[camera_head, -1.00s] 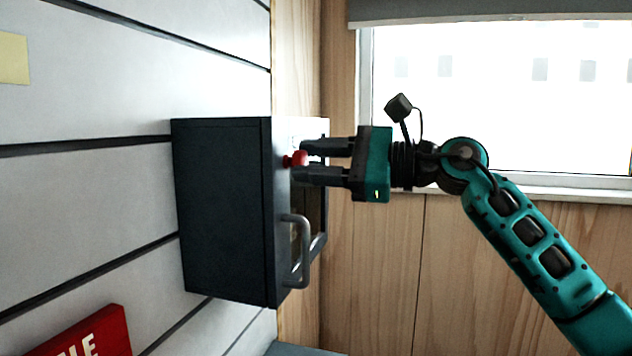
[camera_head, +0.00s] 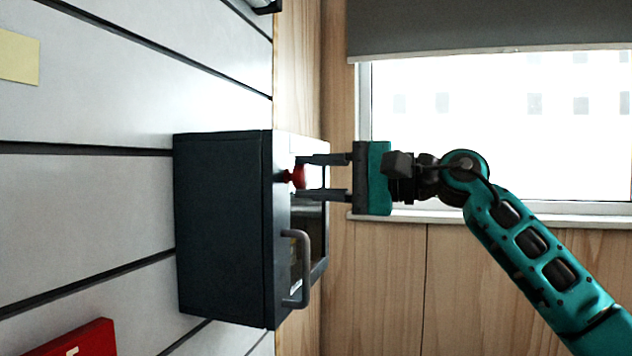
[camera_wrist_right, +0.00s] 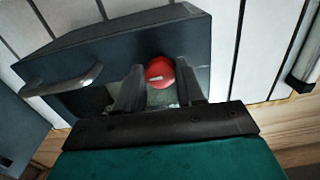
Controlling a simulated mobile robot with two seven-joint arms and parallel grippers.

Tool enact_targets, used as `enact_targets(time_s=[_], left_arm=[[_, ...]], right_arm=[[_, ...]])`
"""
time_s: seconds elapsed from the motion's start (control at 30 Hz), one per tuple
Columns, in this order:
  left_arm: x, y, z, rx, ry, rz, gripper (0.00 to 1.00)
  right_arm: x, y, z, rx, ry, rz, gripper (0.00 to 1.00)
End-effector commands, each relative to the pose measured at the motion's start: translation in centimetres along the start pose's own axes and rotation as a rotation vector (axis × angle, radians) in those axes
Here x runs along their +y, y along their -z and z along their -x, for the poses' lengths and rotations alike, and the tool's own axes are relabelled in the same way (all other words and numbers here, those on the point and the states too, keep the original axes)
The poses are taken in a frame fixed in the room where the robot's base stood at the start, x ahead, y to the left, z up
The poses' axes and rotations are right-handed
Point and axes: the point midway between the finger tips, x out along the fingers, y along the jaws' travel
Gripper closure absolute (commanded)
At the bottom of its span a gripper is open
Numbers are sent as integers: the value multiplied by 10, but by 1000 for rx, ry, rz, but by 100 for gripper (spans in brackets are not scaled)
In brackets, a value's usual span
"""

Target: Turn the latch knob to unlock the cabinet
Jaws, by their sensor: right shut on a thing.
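The dark cabinet (camera_head: 222,225) is fixed to the grey panelled wall. Its red latch knob (camera_head: 298,176) sits on the front face above the grey bar handle (camera_head: 303,268). In the right wrist view the knob (camera_wrist_right: 160,72) shows as a round red cap with a small pale mark, between the finger ends. My right gripper (camera_head: 306,177) reaches in from the right and is shut on the knob, one finger above it and one below. The cabinet door is flush with the body. My left gripper is not in view.
A red sign (camera_head: 82,340) is at the lower left and a yellow note (camera_head: 18,55) at the upper left of the wall. A window (camera_head: 500,130) with a grey blind (camera_head: 490,28) is behind my right arm.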

Motion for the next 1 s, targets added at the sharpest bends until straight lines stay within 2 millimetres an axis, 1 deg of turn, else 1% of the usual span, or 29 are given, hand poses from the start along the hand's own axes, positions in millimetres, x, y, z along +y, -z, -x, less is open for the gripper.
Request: enact_targets(time_s=[0.2,0.6,0.63,0.87,1.0], left_arm=[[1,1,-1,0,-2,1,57],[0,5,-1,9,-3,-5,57],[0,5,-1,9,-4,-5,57],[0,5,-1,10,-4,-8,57],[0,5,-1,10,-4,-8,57]], right_arm=[[1,0,0,0,-1,36,93],[0,0,0,0,-1,41,93],[0,0,0,0,-1,41,60],[0,0,0,0,0,40,38],[0,0,0,0,0,39,38]])
